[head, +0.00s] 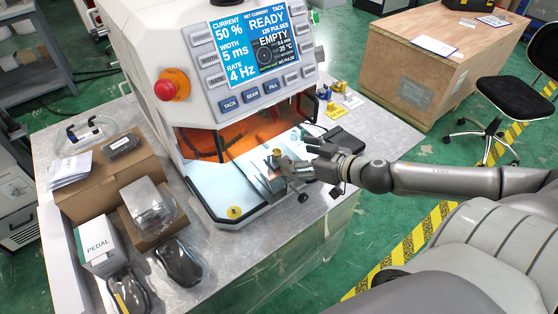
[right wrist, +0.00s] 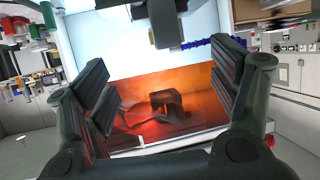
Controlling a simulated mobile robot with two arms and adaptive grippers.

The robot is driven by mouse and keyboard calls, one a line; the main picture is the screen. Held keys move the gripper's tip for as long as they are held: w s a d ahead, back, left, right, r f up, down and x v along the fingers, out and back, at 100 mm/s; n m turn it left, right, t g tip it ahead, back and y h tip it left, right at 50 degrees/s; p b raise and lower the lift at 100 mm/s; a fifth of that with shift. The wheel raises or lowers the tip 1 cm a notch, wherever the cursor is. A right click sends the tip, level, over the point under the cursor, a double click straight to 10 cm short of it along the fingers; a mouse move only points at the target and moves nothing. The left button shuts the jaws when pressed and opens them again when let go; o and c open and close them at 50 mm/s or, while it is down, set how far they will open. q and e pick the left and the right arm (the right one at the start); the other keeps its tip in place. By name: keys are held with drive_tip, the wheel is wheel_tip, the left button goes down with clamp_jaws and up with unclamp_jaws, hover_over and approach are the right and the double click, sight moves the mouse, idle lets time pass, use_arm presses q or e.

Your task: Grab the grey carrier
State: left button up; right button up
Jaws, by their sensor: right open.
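My right gripper (head: 287,174) reaches in from the right to the open front of the white machine (head: 190,40). In the right wrist view its two ribbed dark fingers (right wrist: 162,95) stand wide apart with nothing between them. A small grey piece (head: 268,183), possibly the grey carrier, lies by the fingertips on the pale chamber floor; the gripper partly hides it, so I cannot tell its full shape. A dark grey block (right wrist: 167,22) shows at the top of the right wrist view, beyond the gap between the fingers. My left gripper is out of view.
The orange window (head: 235,135) hangs above the chamber opening. Small yellow pieces (head: 336,111) stand at right.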

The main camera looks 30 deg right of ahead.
sight(278, 152)
drive_tip(key=shift+x, duration=1.55)
drive_tip(key=shift+p+x, duration=0.65)
drive_tip(key=shift+x, duration=0.15)
drive_tip(key=p+x, duration=0.1)
drive_tip(key=x, duration=0.1)
drive_tip(key=shift+w+a+f, duration=0.15)
drive_tip(key=shift+w+f, duration=0.05)
drive_tip(key=shift+f, duration=0.05)
drive_tip(key=shift+w+a+f, duration=0.15)
drive_tip(key=shift+w+f, duration=0.2)
drive_tip(key=shift+w, duration=0.05)
drive_tip(key=c, duration=1.2)
